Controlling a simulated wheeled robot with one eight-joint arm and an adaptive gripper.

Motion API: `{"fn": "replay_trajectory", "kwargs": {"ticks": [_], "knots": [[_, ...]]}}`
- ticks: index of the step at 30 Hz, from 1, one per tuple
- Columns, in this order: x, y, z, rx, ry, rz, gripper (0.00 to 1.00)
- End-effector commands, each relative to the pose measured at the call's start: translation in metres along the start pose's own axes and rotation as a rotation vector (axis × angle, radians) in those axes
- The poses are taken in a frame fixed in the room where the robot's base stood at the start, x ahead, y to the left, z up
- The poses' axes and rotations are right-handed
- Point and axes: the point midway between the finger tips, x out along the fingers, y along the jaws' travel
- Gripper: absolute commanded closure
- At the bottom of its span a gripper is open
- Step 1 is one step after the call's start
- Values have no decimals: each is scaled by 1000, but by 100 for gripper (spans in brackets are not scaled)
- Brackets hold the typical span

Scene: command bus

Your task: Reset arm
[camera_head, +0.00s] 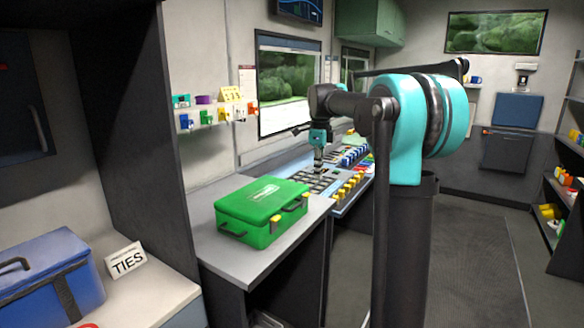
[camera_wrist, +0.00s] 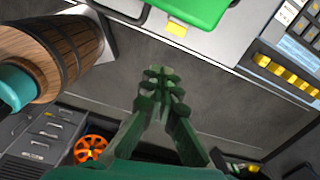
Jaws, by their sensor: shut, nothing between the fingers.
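My gripper (camera_wrist: 162,78) is shut and empty in the wrist view, its green fingers together above the dark floor. In the head view my arm reaches left from its teal joint and bends down, and my gripper (camera_head: 318,168) hangs small in front of the control console. Its fingertips are too small to make out there. In the wrist view the floor, not the worktop, lies behind the fingers.
A green case (camera_head: 263,212) lies on the grey counter (camera_head: 232,258), left of the console (camera_head: 345,200) with yellow knobs. Shelves (camera_head: 562,195) stand at right. The aisle floor (camera_head: 470,260) is clear.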

Motion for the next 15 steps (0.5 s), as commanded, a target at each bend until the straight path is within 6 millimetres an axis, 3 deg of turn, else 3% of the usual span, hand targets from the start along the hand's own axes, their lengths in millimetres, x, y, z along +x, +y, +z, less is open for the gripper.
{"fn": "replay_trajectory", "kwargs": {"ticks": [8, 15], "knots": [[80, 65, -51, -600, -23, -105, 100], [154, 139, -99, -1139, 17, -211, 100]]}}
